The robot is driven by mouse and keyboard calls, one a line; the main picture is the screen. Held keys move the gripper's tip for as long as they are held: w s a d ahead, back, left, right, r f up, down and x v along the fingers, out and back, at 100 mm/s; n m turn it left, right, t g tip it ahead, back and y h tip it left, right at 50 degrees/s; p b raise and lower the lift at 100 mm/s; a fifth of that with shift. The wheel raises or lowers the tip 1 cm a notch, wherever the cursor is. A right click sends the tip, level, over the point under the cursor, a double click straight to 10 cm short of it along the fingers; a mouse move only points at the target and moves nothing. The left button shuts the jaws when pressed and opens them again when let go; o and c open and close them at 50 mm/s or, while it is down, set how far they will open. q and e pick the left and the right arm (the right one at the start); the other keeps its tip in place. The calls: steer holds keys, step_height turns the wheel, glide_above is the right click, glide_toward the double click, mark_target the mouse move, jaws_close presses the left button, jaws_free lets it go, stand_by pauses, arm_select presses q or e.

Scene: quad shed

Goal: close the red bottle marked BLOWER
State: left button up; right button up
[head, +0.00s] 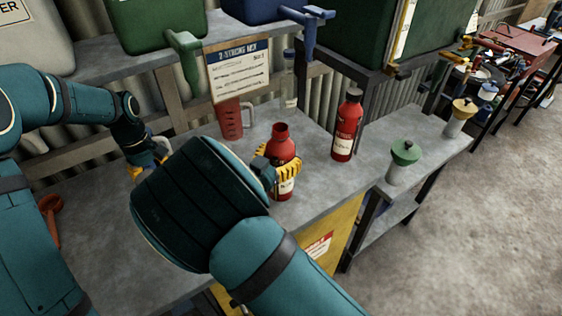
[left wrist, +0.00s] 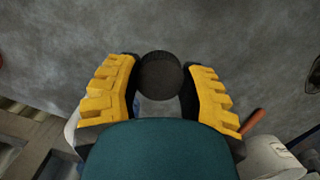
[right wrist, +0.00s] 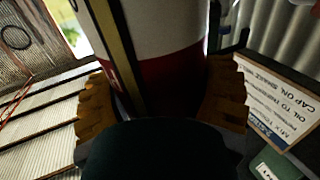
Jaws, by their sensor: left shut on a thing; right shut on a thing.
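An uncapped red bottle (head: 281,148) with a pale label stands upright, its mouth open at the top. My right gripper (head: 278,172) is shut around its body; the right wrist view shows the bottle's red and white side (right wrist: 175,65) between the fingers. I cannot tell whether its base touches the bench. My left gripper (head: 150,160) is at the left, apart from the bottle. In the left wrist view it is shut on a round black cap (left wrist: 161,76). A second red bottle (head: 346,128) with a black cap stands to the right. The name on either label is unreadable.
The grey bench (head: 325,185) holds a red measuring jug (head: 231,120), a clear bottle (head: 289,85) and a red-orange tool (head: 50,212). A green-topped container (head: 404,155) and a yellow-topped one (head: 460,112) stand right. A sign (head: 238,72) hangs behind.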

mark_target(282, 125)
step_height(282, 125, up, 10)
steer(key=shift+p, duration=0.7)
steer(key=o, duration=0.3)
steer(key=c, duration=0.3)
